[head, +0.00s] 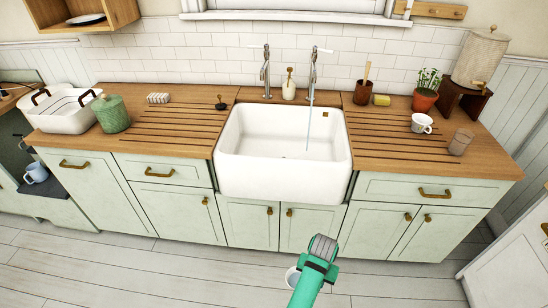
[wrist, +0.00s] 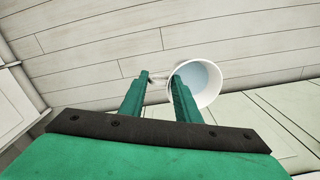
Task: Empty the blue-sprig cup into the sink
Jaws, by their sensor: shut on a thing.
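My gripper (head: 308,262) is low in front of the base cabinets, below and in front of the sink. It is shut on a white cup (head: 291,279), partly hidden behind my arm. In the wrist view my gripper (wrist: 159,78) has its fingers at the handle side of the cup (wrist: 213,88). A pale blue surface, which looks like liquid, shows inside. No sprig pattern can be made out on it. The white sink (head: 281,181) is set in the wooden counter, its basin open above. A thin bluish stream hangs under its right tap (head: 312,70).
Another white cup (head: 421,123) with dark marks stands on the right counter, near a potted plant (head: 425,101) and a brownish tumbler (head: 460,142). A green canister (head: 112,114) and white basin (head: 66,115) stand left. A blue mug (head: 36,173) sits lower left. The floor before the cabinets is clear.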

